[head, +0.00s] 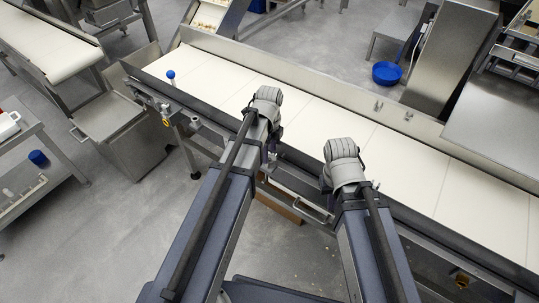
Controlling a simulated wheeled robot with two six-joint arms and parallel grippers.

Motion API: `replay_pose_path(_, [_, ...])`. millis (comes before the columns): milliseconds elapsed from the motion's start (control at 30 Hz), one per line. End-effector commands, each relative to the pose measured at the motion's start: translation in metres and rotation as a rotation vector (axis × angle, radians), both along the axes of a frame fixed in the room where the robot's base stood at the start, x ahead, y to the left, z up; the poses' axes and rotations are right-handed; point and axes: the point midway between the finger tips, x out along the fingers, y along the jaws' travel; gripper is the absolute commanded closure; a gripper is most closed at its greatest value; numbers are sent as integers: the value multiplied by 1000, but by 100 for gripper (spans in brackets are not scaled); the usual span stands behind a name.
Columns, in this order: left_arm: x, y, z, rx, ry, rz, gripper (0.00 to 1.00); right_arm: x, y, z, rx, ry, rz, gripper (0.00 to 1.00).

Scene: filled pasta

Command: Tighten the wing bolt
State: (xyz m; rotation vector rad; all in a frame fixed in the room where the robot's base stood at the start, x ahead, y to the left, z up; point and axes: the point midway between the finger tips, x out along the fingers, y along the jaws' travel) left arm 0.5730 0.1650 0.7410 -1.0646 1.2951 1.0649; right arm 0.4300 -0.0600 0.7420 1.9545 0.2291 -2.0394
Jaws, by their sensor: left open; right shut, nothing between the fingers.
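I cannot single out the wing bolt with certainty. Two small metal fittings, a left one (378,105) and a right one (408,115), stand up at the belt's far guide rail and look like wing bolts; their tightness cannot be seen. My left gripper (268,96) is open at the near side of the belt, left of these fittings. My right gripper (342,149) is shut and empty over the near part of the belt, lower and further right. The fingertips of both are mostly hidden behind the wrists. Both appear well apart from the fittings.
A long pale conveyor belt (470,195) runs diagonally below my arms, with raised metal rails. The belt's right part is clear.

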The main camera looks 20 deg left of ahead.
Motion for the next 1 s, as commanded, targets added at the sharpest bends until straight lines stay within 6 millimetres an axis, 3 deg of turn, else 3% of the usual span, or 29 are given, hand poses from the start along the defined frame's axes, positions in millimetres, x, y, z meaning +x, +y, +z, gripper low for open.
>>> replay_pose_path(533, [1, 0, 3, 0, -1, 0, 36, 0, 0, 3, 0, 0, 0, 100])
replay_pose_path(1000, [1, 0, 38, 0, -1, 0, 36, 0, 0, 38, 0, 0, 0, 100])
